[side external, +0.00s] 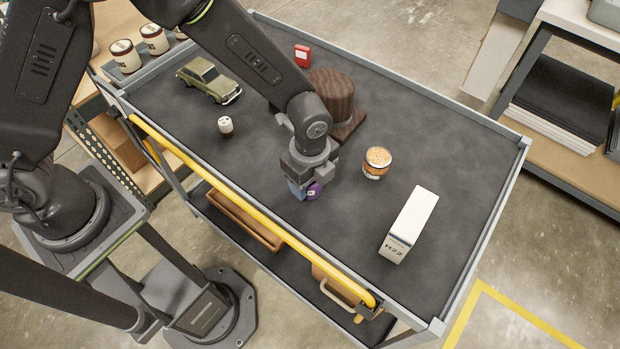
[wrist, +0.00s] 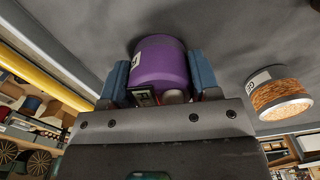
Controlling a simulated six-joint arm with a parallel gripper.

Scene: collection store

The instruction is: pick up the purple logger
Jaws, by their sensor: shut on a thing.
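The purple logger (wrist: 160,62) is a rounded purple piece with a small dark label. In the wrist view it sits between the two blue fingers of my gripper (wrist: 160,78), which are shut on it. In the side external view a little of the purple logger (side external: 314,190) shows at the fingertips of my gripper (side external: 305,190), low over the dark cart top. The rest of it is hidden by my gripper. I cannot tell whether it touches the cart top.
On the cart top (side external: 300,240), a jar with orange contents (side external: 377,162) and a white box (side external: 408,225) stand to the right. A brown wooden piece (side external: 335,95) is behind my gripper. A green toy car (side external: 208,79), a small white-and-brown item (side external: 226,126) and a red item (side external: 302,55) stand farther off.

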